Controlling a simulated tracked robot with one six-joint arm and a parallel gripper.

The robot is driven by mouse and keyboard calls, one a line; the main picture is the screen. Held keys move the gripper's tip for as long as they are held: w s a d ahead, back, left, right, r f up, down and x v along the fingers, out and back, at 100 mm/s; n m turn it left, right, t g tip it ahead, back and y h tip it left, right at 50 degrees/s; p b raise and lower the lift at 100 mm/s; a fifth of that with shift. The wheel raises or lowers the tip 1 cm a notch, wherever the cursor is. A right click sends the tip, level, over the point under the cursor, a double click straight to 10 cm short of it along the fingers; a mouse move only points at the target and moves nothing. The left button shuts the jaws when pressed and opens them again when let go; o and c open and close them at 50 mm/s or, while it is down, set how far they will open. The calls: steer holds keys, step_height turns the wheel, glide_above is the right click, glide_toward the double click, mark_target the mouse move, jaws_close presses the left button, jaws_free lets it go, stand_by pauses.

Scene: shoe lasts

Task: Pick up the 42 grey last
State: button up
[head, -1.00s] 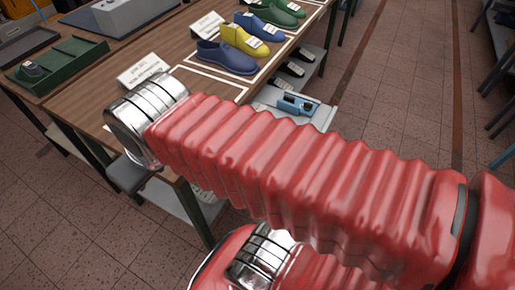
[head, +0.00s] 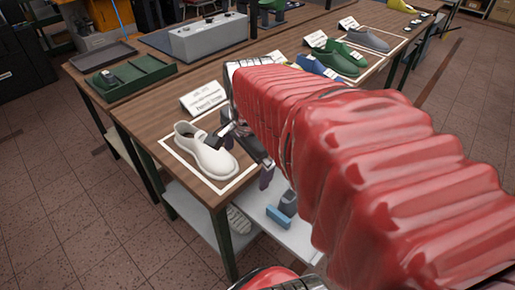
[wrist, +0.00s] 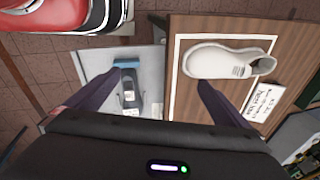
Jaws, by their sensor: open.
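A grey last (head: 368,39) stands near the back of the wooden table in the head view, behind a pair of green lasts (head: 338,57). My gripper (head: 244,152) is open and empty, far nearer than the grey last, by the table's front edge. A white last (head: 205,152) lies in a white outlined square beside my gripper. In the wrist view my gripper (wrist: 152,88) has its fingers apart, with the white last (wrist: 226,62) by the right finger. The label writing is too small to read, so I cannot confirm size 42.
A sign card (head: 204,98) stands behind the white last. Blue lasts (head: 312,66) are partly hidden by my arm. A lower shelf (head: 300,236) holds a blue and dark object (head: 282,212). A green tray (head: 130,74) stands at left. Floor is clear at left.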

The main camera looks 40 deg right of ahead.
steer(key=s+d+f+m+g, duration=0.1)
steer(key=s+d+f+m, duration=0.1)
steer(key=d+m, duration=0.5)
steer(key=s+d+f+m+g+y, duration=0.1)
steer(key=s+d+f+m, duration=0.2)
steer(key=d+m, duration=0.4)
steer(key=shift+d+m, duration=0.3)
steer(key=shift+m, duration=0.9)
steer(key=shift+f, duration=0.1)
step_height(320, 180, down, 8)
steer(key=shift+r, duration=0.15)
steer(key=shift+f, duration=0.35)
steer(key=shift+f, duration=0.1)
steer(key=shift+d+f, duration=0.2)
steer(key=shift+f, duration=2.3)
